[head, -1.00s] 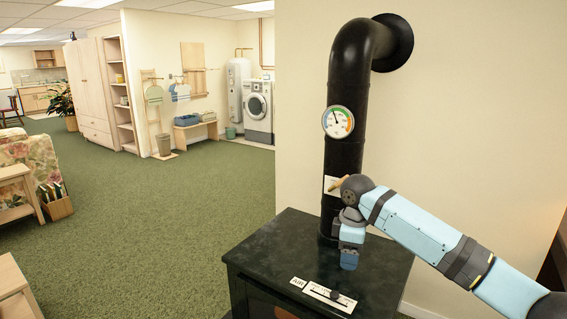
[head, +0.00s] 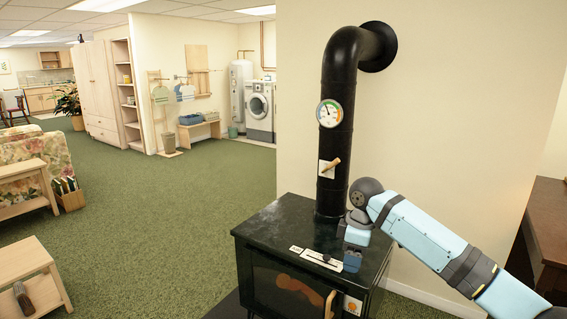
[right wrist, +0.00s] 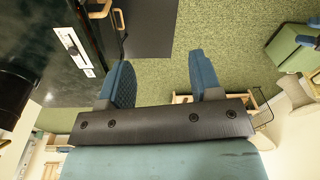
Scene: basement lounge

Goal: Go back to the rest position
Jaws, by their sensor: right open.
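My right gripper (head: 353,258) points down over the right side of the black stove's top (head: 285,222), to the right of the stovepipe (head: 338,140). In the right wrist view its two blue fingers (right wrist: 161,75) stand apart with nothing between them. The stove (right wrist: 45,75) lies to their left there, and green carpet shows past the fingertips. My left gripper is in neither current view.
The stovepipe carries a round gauge (head: 330,113) and a wooden-handled damper (head: 330,165). An AIR slider plate (head: 316,259) is on the stove top. A dark brown cabinet (head: 545,235) stands at right. Open carpet (head: 170,210) lies to the left.

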